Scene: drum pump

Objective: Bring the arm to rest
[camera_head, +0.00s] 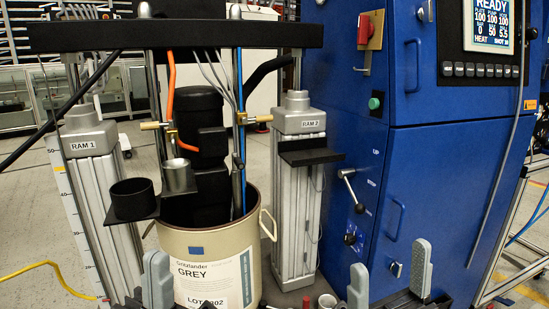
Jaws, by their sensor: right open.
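My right gripper (389,282) is at the bottom right of the head view. Its two grey fingers stand upright and well apart, with nothing between them. It is in front of the blue cabinet (440,200). My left gripper (157,280) is at the bottom left, in front of the cream drum labelled GREY (210,262). One grey finger shows clearly; the rest is cut off by the picture's lower edge, so I cannot tell its opening. Most of both arms is out of view.
RAM 1 (90,150) and RAM 2 (298,190) flank the drum under a black crossbeam (170,34). A black cup (132,195) and a metal cup (178,175) sit beside the drum's rim. A lever (350,186) juts from the cabinet. Small items, one red (327,301), lie between my grippers.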

